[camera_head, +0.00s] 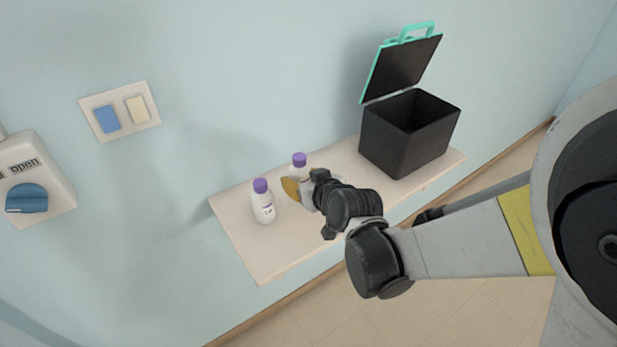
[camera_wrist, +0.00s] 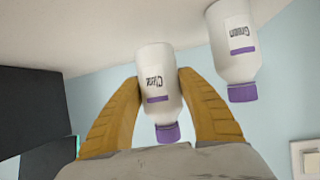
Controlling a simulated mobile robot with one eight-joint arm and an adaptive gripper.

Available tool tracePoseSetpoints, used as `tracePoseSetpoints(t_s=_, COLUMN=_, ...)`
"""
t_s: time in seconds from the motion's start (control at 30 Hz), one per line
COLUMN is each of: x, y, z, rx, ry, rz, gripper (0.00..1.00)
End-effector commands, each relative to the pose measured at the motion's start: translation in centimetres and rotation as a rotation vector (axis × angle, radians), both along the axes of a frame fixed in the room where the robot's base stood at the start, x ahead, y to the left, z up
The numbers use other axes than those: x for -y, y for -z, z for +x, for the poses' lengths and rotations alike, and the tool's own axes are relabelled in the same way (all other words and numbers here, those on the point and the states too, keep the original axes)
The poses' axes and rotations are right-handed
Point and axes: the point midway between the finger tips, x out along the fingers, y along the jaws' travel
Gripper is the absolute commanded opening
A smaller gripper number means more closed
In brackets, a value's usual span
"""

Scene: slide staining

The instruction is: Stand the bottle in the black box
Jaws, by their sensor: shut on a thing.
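A white bottle with a purple cap (camera_head: 299,159) stands upright at my gripper, near the back of the shelf. My gripper (camera_head: 297,187) is shut on this bottle. In the wrist view, its two ochre fingers (camera_wrist: 158,82) press on both sides of the bottle (camera_wrist: 157,75), which appears upside down there. I cannot tell whether its base touches the shelf. The black box (camera_head: 389,144) stands at the right of the shelf, its lid (camera_head: 402,68) with a teal rim and handle raised open. The box also shows at the left of the wrist view (camera_wrist: 35,105). Its inside floor is hidden.
A second white bottle with a purple cap (camera_head: 263,205) stands left of the held one, and shows in the wrist view (camera_wrist: 232,50). The pale shelf (camera_head: 265,255) is clear in front. A switch plate (camera_head: 120,110) and a dispenser (camera_head: 35,180) are on the wall.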

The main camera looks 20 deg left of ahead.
Motion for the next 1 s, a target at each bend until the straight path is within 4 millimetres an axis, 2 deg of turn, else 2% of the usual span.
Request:
tracePoseSetpoints(t_s=0.1, x=0.0, y=2.3, z=0.0, rx=0.0, ry=0.0, rz=0.0, gripper=0.09)
tracePoseSetpoints(t_s=0.2, x=0.1, y=3.4, z=0.0, rx=0.0, ry=0.001, rz=0.0, gripper=0.09)
tracePoseSetpoints(t_s=0.57, x=0.1, y=3.7, z=0.0, rx=0.0, ry=0.001, rz=0.0, gripper=0.09)
tracePoseSetpoints(t_s=0.6, x=0.1, y=3.6, z=0.0, rx=0.0, ry=0.001, rz=0.0, gripper=0.53)
tracePoseSetpoints(t_s=0.63, x=0.1, y=3.6, z=0.0, rx=0.0, ry=0.001, rz=0.0, gripper=0.62)
tracePoseSetpoints(t_s=1.0, x=0.1, y=3.2, z=0.0, rx=0.0, ry=0.0, rz=0.0, gripper=0.64)
